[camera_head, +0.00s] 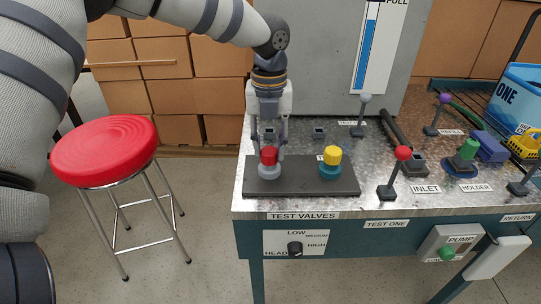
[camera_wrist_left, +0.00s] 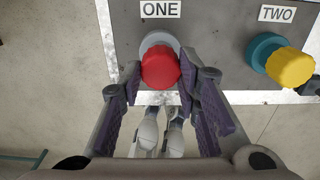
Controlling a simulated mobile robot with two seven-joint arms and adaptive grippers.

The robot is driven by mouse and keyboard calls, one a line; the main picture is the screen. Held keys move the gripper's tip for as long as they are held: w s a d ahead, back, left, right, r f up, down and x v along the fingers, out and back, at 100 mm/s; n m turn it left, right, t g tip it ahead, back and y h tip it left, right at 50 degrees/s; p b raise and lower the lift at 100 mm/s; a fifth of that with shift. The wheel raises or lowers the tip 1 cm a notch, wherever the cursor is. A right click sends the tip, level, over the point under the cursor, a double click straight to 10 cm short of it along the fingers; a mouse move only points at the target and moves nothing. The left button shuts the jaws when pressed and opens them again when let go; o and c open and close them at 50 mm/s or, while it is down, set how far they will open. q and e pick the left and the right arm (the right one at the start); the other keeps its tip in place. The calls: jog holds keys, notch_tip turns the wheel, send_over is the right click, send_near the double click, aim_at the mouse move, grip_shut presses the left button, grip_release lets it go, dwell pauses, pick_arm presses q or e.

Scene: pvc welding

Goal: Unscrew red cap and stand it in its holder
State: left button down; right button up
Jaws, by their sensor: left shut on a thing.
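The red cap (camera_head: 268,156) sits upright on a grey valve body (camera_head: 270,172) at the left of the dark valve plate (camera_head: 300,187). In the left wrist view the red cap (camera_wrist_left: 161,70) shows below the label ONE. My left gripper (camera_head: 268,150) points down over it, with one finger on each side, shut on the cap. Its fingers (camera_wrist_left: 160,78) also show in the left wrist view. A HOLDER label (camera_head: 476,188) lies at the bench's right, below a blue base (camera_head: 461,166) with a green cylinder (camera_head: 468,149) on it. My right gripper is not in view.
A yellow cap (camera_head: 332,155) on a teal valve stands right of the red one. A red-knobbed lever (camera_head: 402,153), a grey-knobbed lever (camera_head: 365,98) and a blue block (camera_head: 489,146) rise from the bench. A red stool (camera_head: 105,150) stands to the left.

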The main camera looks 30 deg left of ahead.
aim_at(269, 150)
pick_arm(q)
jog(key=shift+r, duration=0.65)
jog(key=shift+r, duration=0.95)
